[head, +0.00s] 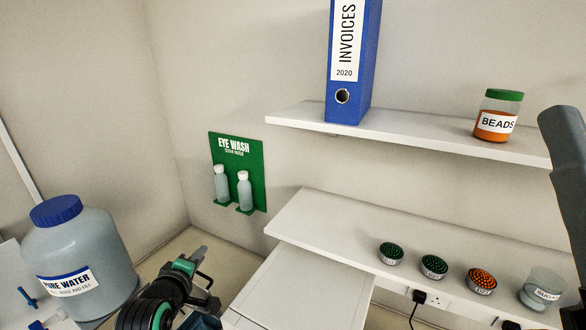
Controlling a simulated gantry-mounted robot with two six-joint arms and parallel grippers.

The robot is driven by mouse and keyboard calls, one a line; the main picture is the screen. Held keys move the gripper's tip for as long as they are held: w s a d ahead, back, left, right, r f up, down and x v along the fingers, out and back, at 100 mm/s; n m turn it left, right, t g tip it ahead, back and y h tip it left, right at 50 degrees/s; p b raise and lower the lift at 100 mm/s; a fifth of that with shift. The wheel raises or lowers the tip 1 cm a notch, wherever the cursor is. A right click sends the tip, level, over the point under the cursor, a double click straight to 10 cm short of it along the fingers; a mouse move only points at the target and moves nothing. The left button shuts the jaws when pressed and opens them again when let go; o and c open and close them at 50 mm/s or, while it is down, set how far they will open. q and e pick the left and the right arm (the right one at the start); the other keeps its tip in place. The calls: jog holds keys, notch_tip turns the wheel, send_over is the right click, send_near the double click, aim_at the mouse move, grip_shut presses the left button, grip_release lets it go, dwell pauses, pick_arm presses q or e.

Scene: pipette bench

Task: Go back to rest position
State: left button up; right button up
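My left gripper (198,262) shows at the bottom, left of centre, with its dark arm coming up from the bottom edge. It is over the bench between the water jug and a white panel. Nothing is clearly seen in it, and the angle hides whether its fingers are apart. A grey part of my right arm (566,150) shows at the right edge. My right gripper is out of the picture.
A large pure water jug (85,250) with a blue lid stands left of my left gripper. An upper shelf (420,142) holds a blue binder (352,90) and a beads jar (497,115). Several small jars stand on a lower shelf (335,222). A green eye wash station (237,170) hangs on the wall.

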pick_arm(q)
jog(key=s+d+r+m+t+h, duration=0.1)
jog(key=s+d+r+m+t, duration=0.1)
jog(key=r, duration=0.6)
jog(key=s+d+r+m+t, duration=0.1)
jog(key=d+r+t, duration=0.1)
jog(key=r, duration=0.5)
jog(key=s+d+r+m+t+h, duration=0.1)
jog(key=s+r+m+t, duration=0.9)
jog(key=s+r, duration=1.4)
jog(key=shift+s+m+h, duration=0.4)
jog(key=shift+s+m, duration=0.15)
jog(key=shift+m, duration=0.55)
jog(key=shift+d+r, duration=0.1)
